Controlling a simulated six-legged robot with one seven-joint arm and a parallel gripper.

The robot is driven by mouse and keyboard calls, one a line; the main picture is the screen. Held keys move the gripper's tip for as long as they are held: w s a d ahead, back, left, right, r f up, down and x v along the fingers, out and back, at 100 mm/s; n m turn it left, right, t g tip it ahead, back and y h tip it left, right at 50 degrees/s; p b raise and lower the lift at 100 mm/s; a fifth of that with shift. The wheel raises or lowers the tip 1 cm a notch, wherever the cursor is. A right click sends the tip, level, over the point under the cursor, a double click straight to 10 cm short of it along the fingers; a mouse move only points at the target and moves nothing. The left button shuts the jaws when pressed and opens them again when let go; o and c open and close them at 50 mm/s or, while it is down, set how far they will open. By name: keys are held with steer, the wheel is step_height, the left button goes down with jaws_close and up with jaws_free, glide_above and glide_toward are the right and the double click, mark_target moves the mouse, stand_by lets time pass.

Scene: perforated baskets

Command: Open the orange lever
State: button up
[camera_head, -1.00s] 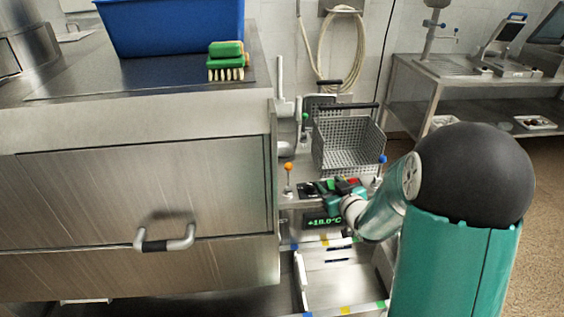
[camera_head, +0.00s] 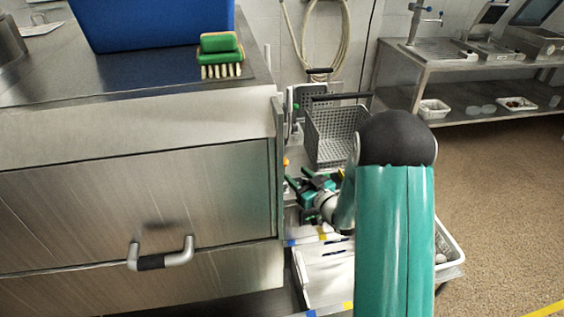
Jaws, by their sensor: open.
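The orange lever shows only as a small orange knob (camera_head: 286,162) at the right edge of the large steel cabinet. Its stem is mostly hidden. My gripper (camera_head: 297,180), green and black, is open just below and to the right of the knob, its fingers pointing left. I cannot tell whether the fingers touch the lever.
A perforated metal basket (camera_head: 337,137) stands just behind my gripper. The steel cabinet (camera_head: 130,195) with a bar handle (camera_head: 160,257) fills the left. A green brush (camera_head: 220,55) and a blue bin (camera_head: 150,22) sit on it. A white basket (camera_head: 449,250) is at right, beside open floor.

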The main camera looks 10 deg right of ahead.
mark_target(286, 165)
steer(key=x, duration=0.7)
steer(key=shift+r, duration=0.2)
steer(key=shift+w+a+f, duration=0.1)
steer(key=shift+w+a, duration=0.15)
steer(key=shift+w, duration=0.3)
steer(key=shift+c, duration=0.2)
jaws_close()
